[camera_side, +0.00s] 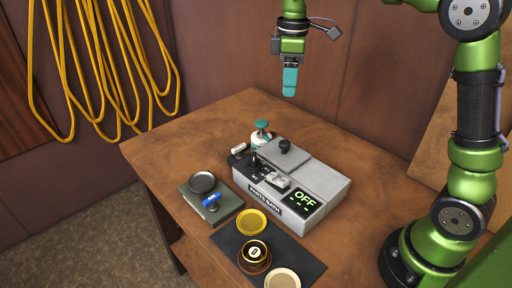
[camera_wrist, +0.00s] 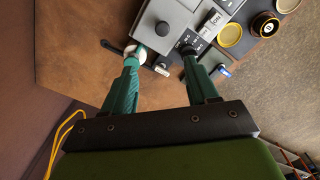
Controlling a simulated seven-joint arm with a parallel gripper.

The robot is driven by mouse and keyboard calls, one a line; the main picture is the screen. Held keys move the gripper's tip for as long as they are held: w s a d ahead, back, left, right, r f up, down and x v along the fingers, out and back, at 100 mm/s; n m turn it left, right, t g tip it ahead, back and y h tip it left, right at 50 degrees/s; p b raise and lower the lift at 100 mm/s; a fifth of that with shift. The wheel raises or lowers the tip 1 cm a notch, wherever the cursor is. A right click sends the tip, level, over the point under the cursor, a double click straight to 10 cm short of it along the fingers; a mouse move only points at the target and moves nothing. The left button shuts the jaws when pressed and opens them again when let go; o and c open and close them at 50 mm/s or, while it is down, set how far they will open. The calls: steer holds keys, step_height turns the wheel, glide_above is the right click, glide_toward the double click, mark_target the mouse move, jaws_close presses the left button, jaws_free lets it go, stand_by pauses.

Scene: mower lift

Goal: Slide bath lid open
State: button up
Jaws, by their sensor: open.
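The parts bath (camera_side: 320,185) is a grey box on the wooden table, with a lit display reading OFF on its front right. Its flat grey lid (camera_side: 287,157) lies on top toward the back and carries a black knob (camera_side: 284,146). In the wrist view the lid (camera_wrist: 175,12) and its knob (camera_wrist: 162,28) show at the top centre. My gripper (camera_side: 290,92) hangs well above the table, behind and above the bath, pointing down. In the wrist view its two teal fingers (camera_wrist: 162,55) are spread apart with nothing between them. The bath's inside is hidden.
A small white bottle with a teal top (camera_side: 261,130) stands behind the bath. A green box (camera_side: 226,209) with a dark dish stands to its left. A dark mat (camera_side: 306,267) in front holds yellow dishes and a black-and-gold round container (camera_side: 254,257). Yellow cables hang on the wall.

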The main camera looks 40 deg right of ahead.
mark_target(285, 142)
steer(key=shift+n, duration=0.3)
step_height(285, 142, down, 17)
steer(key=shift+s+a, duration=0.1)
steer(key=shift+s, duration=0.05)
jaws_close()
stand_by(0.4)
